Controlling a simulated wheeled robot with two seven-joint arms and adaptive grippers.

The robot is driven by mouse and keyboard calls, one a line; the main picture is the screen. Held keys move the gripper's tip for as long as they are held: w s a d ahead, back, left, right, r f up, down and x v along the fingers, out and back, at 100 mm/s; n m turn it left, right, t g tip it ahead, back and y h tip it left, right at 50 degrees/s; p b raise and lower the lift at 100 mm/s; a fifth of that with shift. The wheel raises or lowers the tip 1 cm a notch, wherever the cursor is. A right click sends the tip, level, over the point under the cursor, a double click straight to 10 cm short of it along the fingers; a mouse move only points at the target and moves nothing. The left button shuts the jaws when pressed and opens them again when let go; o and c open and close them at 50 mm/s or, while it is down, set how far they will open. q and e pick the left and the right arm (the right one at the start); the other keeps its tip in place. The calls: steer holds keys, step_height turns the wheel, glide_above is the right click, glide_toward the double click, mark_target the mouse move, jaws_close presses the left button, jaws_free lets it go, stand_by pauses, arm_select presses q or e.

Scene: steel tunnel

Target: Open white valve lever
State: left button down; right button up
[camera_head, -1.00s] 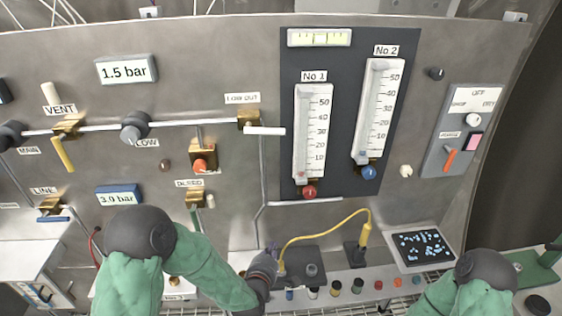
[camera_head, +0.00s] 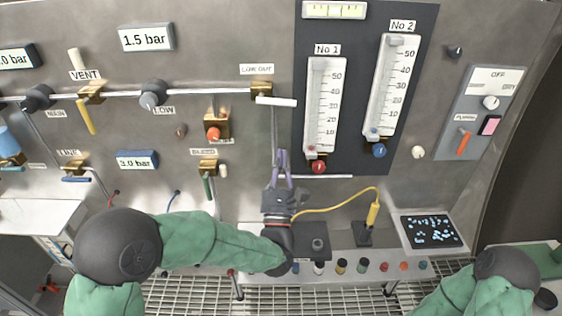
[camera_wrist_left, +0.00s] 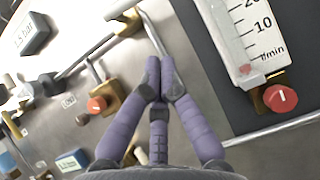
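The white valve lever (camera_head: 276,101) lies nearly level under the LOW OUT label. It sticks out to the right from a brass valve body (camera_head: 261,90) at the right end of the pipe. My left gripper (camera_head: 282,153) is below the lever, apart from it, with its purple fingers pointing up the panel. In the left wrist view its fingertips (camera_wrist_left: 161,75) are together with nothing seen between them, in front of a thin pipe. My right gripper is out of view.
Flowmeter No 1 (camera_head: 325,105) with a red knob (camera_head: 318,167) stands right of my left gripper. An orange-red knob (camera_head: 214,133) and the green BLEED lever (camera_head: 207,187) are to its left. A yellow cable (camera_head: 340,207) arches over the bench shelf.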

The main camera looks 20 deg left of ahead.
mark_target(285, 105)
arm_select(q)
steer(key=w+a+r, duration=0.1)
steer(key=w+r, duration=0.5)
steer(key=r, duration=0.1)
steer(key=shift+r+p, duration=0.2)
steer(key=shift+p, duration=0.25)
steer(key=r+n+y+b, duration=0.1)
steer(key=b, duration=0.3)
steer(key=n+y+b, duration=0.1)
steer(key=b, duration=0.2)
steer(key=shift+w+d+r+n+b, duration=0.2)
steer(key=shift+r+n+b, duration=0.15)
steer(key=shift+n, duration=0.05)
steer(key=shift+r, duration=0.2)
